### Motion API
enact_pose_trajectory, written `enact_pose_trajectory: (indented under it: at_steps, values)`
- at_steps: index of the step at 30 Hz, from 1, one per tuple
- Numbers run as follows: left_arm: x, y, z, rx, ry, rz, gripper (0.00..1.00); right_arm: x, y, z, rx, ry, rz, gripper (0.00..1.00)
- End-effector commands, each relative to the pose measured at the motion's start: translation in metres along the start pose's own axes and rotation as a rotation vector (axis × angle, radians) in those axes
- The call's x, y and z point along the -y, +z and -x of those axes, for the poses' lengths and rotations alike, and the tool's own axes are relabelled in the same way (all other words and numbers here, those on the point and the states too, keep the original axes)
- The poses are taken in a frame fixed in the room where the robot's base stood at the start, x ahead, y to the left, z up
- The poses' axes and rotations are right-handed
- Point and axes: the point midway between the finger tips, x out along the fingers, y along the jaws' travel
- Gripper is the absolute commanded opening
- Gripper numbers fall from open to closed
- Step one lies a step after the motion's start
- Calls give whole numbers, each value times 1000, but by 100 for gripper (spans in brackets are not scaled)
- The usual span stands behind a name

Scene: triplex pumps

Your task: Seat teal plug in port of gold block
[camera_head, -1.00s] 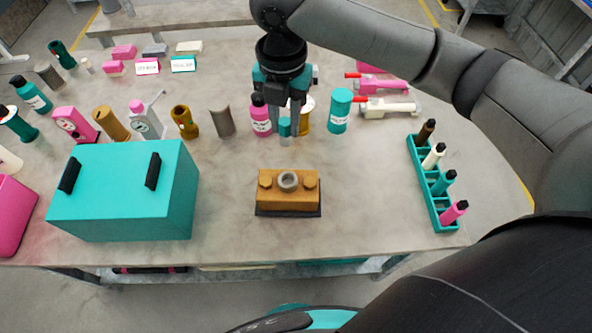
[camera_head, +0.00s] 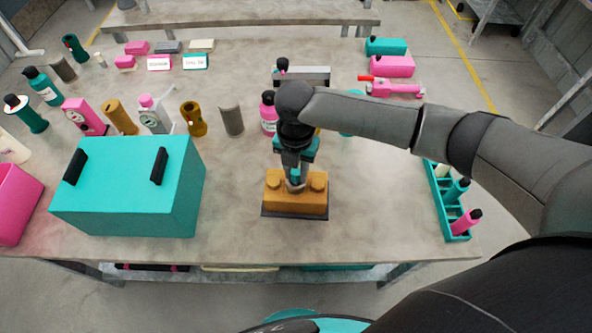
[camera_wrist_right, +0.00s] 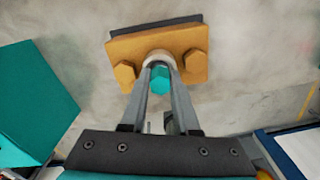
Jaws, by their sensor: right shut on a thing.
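The gold block (camera_head: 297,201) sits on a dark base plate on the table, with a hex bolt head on each side of its top. It also shows in the wrist view (camera_wrist_right: 190,42). My right gripper (camera_head: 296,181) points down at the block's top middle, where the port is. It is shut on the teal plug (camera_wrist_right: 160,82), whose teal head (camera_head: 296,175) shows between the fingers. A pale ring (camera_wrist_right: 157,57) shows at the fingertips, in line with the port. The fingers hide the contact, so I cannot tell how deep the plug sits. My left gripper is out of view.
A teal box (camera_head: 130,190) with two black handles stands left of the block. A teal rack (camera_head: 456,228) with bottles stands at the right. Bottles and fittings line the back, including a pink bottle (camera_head: 268,115). The table in front of the block is clear.

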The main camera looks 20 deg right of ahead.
Motion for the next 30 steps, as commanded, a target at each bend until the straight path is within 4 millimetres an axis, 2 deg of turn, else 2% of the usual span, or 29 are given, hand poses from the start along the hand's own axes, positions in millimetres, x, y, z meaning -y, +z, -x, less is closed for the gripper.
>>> enact_pose_trajectory:
  at_steps: [10, 11, 18, 26, 30]
  values:
    - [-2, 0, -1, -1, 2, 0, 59, 0, 0, -3, 0, 1, 0, 0]
    - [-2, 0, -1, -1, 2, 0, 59, 0, 0, -3, 0, 1, 0, 32]
    - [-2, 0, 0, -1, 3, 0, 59, 0, 0, -2, 0, 1, 0, 59]
    - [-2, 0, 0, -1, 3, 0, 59, 0, 0, -1, 1, 1, 0, 59]
    - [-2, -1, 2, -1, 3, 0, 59, -1, 1, 12, 3, 4, 0, 59]
